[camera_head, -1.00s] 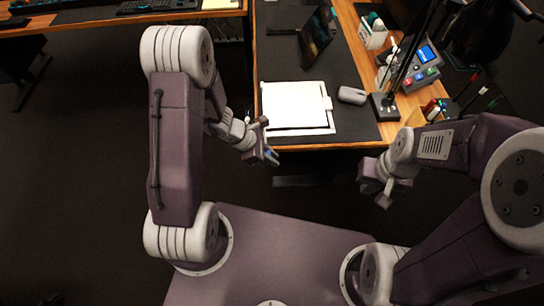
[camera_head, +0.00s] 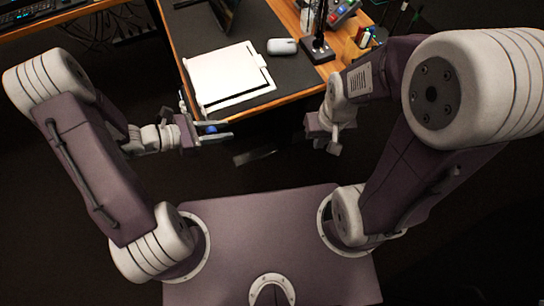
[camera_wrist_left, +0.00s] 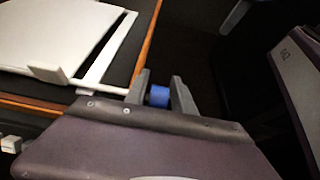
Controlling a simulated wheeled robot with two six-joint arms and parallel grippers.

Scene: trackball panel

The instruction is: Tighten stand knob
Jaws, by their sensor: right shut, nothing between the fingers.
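A white flat stand (camera_head: 228,76) lies on the dark desk mat near the desk's front edge. Its white frame and foot also show in the left wrist view (camera_wrist_left: 108,52). My left gripper (camera_head: 218,132) is just off the front edge, below the stand in the head view, with its fingers pointing right. A small blue knob (camera_wrist_left: 158,96) sits between its fingers, apart from the stand, and shows as a blue spot in the head view (camera_head: 210,129). My right gripper (camera_head: 332,146) is shut and empty, off the desk edge to the right. The stand's knob socket cannot be made out.
A grey mouse (camera_head: 282,46) lies right of the stand. A black lamp base (camera_head: 318,50) and a pen holder (camera_head: 357,44) stand farther right. A button panel (camera_head: 343,12) is behind them. The space between my grippers is free.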

